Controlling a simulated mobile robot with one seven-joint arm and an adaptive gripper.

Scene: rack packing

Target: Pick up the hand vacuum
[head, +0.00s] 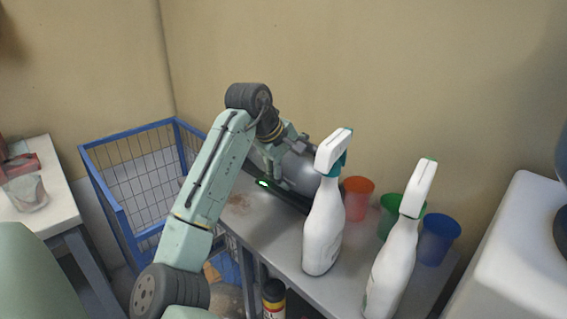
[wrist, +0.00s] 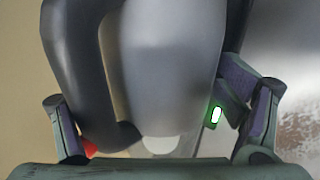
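The hand vacuum is a grey, rounded body with a dark curved handle. In the head view the vacuum (head: 302,174) lies on the grey table, partly hidden by a spray bottle and my gripper. My gripper (head: 290,150) is at the vacuum. In the wrist view its fingers (wrist: 160,120) stand on either side of the body. I cannot tell whether the fingers press on the vacuum.
Two white spray bottles (head: 323,225) (head: 392,265) stand in front on the grey table (head: 262,225). Red (head: 357,198), green (head: 388,221) and blue (head: 438,240) cups stand at right. A blue wire basket (head: 118,205) is at left. A green light (head: 263,183) glows beside the vacuum.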

